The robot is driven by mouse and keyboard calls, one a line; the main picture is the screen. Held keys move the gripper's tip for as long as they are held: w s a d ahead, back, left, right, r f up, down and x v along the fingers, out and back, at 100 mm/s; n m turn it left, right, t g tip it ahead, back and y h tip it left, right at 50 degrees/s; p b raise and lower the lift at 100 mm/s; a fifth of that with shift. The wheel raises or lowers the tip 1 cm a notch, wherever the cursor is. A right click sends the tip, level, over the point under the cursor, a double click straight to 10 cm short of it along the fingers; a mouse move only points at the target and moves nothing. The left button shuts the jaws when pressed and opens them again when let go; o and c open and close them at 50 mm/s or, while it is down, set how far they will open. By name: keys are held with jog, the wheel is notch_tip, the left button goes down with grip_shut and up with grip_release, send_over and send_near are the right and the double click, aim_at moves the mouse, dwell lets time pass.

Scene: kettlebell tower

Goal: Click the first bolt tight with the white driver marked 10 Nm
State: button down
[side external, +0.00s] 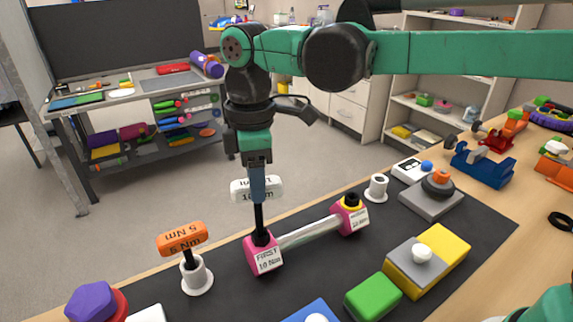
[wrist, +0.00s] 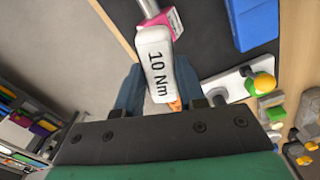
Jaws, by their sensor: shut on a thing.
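My gripper (side external: 258,180) points straight down and is shut on the handle of the white driver (side external: 270,187). In the wrist view the handle (wrist: 158,70), marked 10 Nm, sits between the two fingers. The driver stands upright. Its dark shaft runs down to the top of the pink block (side external: 264,259) labelled FIRST 10 Nm. The first bolt is hidden under the driver's tip, so I cannot tell how fully it is seated. A pale bar (side external: 308,231) joins this block to a second pink block (side external: 351,219) with a yellow ring and dark top.
An orange 5 Nm driver (side external: 182,239) stands in a white holder (side external: 197,276) at left. An empty white holder (side external: 376,189) stands behind the second block. Green (side external: 372,298) and yellow (side external: 443,248) blocks lie at front right on the black mat (side external: 480,228).

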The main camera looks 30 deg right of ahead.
jog(key=n, duration=0.2)
jog(key=shift+n, duration=0.3)
jog(key=shift+r, duration=2.2)
notch_tip(320, 180, up, 5)
dwell(0.4)
